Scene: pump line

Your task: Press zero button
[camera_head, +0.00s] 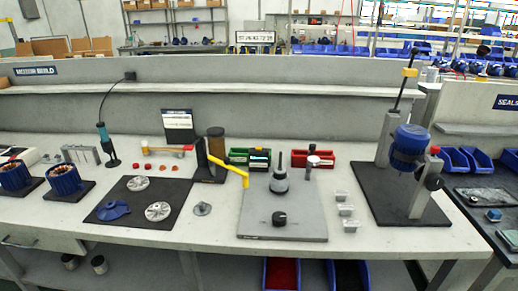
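No button marked zero can be made out at this size. A grey plate fixture (281,222) with a black knob, an upright dark spindle part and a yellow lever (236,172) stands in the middle of the bench. A small round-headed device (312,160) stands at its back right; its face is too small to read. A stand with a blue motor body (409,145) and a black and red clamp is on a dark base at the right. Neither of my grippers is in view.
The bench (345,250) has a clear front strip. Blue motor housings (64,178) sit at the left. A dark mat (121,217) holds metal discs and a blue part. A green bin (238,156) and red bin (300,158) stand behind the plate.

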